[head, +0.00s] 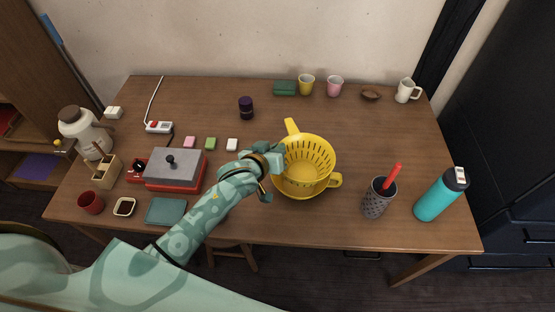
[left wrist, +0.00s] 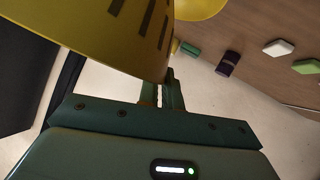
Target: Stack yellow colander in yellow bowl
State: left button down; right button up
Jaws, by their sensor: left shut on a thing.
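The yellow colander (head: 318,152), with slotted sides and two handles, is right of the table's middle in the head view. My left gripper (head: 274,166) is shut on its left side. The colander's slotted wall also fills the upper left of the left wrist view (left wrist: 95,30), right beside the gripper fingers (left wrist: 161,94). The yellow bowl (head: 293,193) shows as a smooth edge under the colander and is mostly hidden by it. I cannot tell whether the colander touches the bowl or hangs just above it. My right gripper is not in view.
A grey cup with a red utensil (head: 375,200) and a teal bottle (head: 437,197) stand to the right. Left of my arm are a red-and-grey appliance (head: 172,172) and a teal tray (head: 165,211). Small cups line the back edge. The table between is fairly clear.

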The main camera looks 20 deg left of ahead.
aim_at(300, 156)
pick_arm(q)
jog(key=f+b, duration=0.1)
jog(key=f, duration=0.1)
jog(key=w+f, duration=0.1)
jog(key=f, duration=0.1)
jog(key=w+a+f+b, duration=0.1)
jog(key=f, duration=0.1)
jog(key=shift+b, duration=0.35)
jog(key=shift+w+r, duration=0.1)
jog(key=shift+r, duration=0.05)
jog(key=shift+f, duration=0.65)
jog(key=c, duration=1.6)
grip_release()
